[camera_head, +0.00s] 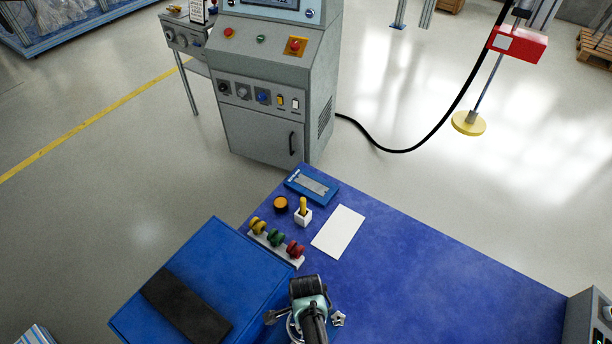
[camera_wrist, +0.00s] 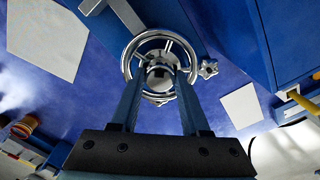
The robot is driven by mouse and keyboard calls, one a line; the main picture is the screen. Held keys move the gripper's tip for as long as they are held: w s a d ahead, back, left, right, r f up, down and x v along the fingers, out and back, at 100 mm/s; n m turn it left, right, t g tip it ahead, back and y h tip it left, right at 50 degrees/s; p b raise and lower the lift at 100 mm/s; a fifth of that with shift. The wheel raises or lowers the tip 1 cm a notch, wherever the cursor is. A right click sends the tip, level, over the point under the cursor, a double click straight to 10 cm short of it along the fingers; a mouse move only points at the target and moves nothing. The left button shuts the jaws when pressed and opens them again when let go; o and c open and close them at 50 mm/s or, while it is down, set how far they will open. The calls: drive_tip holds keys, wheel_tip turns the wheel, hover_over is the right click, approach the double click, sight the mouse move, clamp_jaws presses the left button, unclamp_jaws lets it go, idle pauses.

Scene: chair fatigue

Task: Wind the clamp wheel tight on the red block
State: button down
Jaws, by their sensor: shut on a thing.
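The clamp wheel, a chrome handwheel with spokes (camera_wrist: 139,45), is at the centre of the wrist view. My gripper (camera_wrist: 158,80) is over it, with its two fingers shut on the wheel around its hub; the exact contact is hard to see. In the head view, my gripper (camera_head: 309,328) is at the bottom centre over the blue table, hiding most of the wheel. A star-shaped knob (camera_head: 338,318) shows beside it, and also in the wrist view (camera_wrist: 208,68). A red block (camera_head: 517,45) hangs at the upper right on a rod; no red block shows at the wheel.
The blue table (camera_head: 430,270) is clear to the right. A blue padded block (camera_head: 215,275) stands at left; a grey cabinet (camera_head: 265,125) is behind.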

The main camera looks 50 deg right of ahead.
drive_tip(key=m, duration=0.5)
drive_tip(key=shift+m, duration=0.3)
drive_tip(key=m, duration=0.5)
drive_tip(key=shift+p, duration=0.4)
drive_tip(key=shift+m, duration=0.3)
drive_tip(key=shift+c, duration=1.9)
unclamp_jaws()
wheel_tip(320, 180, up, 13)
drive_tip(key=p, duration=0.3)
drive_tip(key=shift+p, duration=0.35)
